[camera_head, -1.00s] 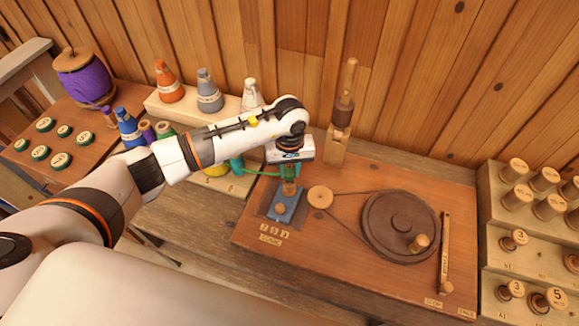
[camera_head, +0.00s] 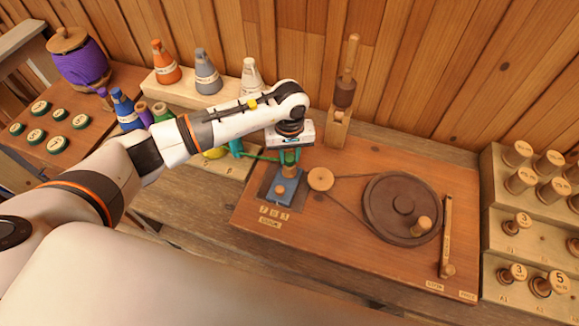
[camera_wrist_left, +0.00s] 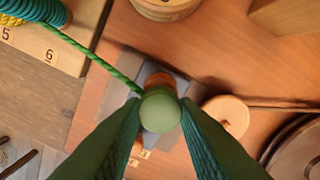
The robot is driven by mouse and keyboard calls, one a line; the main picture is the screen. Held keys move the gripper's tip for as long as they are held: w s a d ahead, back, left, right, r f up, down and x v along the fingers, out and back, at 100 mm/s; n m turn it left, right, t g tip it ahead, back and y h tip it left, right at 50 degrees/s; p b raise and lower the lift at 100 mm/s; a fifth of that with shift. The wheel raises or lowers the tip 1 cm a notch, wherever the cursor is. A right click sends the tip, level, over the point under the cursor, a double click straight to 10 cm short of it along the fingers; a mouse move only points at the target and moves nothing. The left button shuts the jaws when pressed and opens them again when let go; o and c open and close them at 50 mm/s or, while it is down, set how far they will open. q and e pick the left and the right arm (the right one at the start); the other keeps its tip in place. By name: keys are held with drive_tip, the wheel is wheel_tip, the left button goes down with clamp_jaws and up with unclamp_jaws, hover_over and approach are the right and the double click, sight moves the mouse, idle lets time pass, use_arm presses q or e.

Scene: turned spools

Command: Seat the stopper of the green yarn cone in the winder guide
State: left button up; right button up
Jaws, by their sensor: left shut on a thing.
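My left gripper (camera_head: 290,158) points down over the left part of the winder board and is shut on the green stopper. In the left wrist view, the stopper's round pale-green top (camera_wrist_left: 160,111) sits between the fingertips. A green yarn runs taut from there to a wound green-teal cone (camera_wrist_left: 35,10) at the upper left. The winder guide, a blue-grey block (camera_head: 285,190), is under the gripper. An orange-brown part (camera_wrist_left: 160,80) shows just behind the stopper. Whether the stopper touches the guide or sits in it is hidden. My right gripper is out of view.
A wooden pulley (camera_head: 320,179) stands close right of the guide, belted to a dark wheel (camera_head: 400,208). A wooden post (camera_head: 340,115) stands behind. Cone racks are at the left and a peg rack (camera_head: 510,215) at the right.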

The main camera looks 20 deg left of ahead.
use_arm(q)
drive_tip(key=shift+f+b, duration=0.3)
drive_tip(key=shift+f, duration=0.15)
drive_tip(key=o, duration=1.4)
drive_tip(key=shift+r, duration=0.15)
wheel_tip(320, 180, up, 9)
drive_tip(key=p, duration=0.4)
drive_tip(key=shift+p, duration=0.35)
drive_tip(key=shift+s, duration=0.1)
